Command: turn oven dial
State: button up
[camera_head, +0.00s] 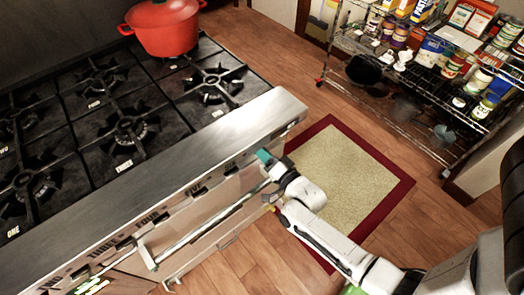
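A stove (200,140) with black burners on top fills the left side. Its steel front carries a row of dark oven dials, among them a dial (197,191) at mid-front and a dial (231,168) nearer the right corner. Parts of labels such as "FOUR" and "THREE" show along the front. My gripper (266,158), with a teal part at its end, is at the stove front near its right end, just right of the rightmost clear dial. Whether it touches a dial is hidden from this angle. The fingers are too small to tell open from shut.
A long handle bar (210,224) runs along the oven front below the dials, close to my gripper. A red pot (165,27) sits at the back. A red-bordered rug (345,170) lies on the floor. A stocked wire shelf (425,85) stands at upper right.

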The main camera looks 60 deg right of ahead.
jog(key=shift+w, duration=0.25)
grip_shut()
dwell(0.3)
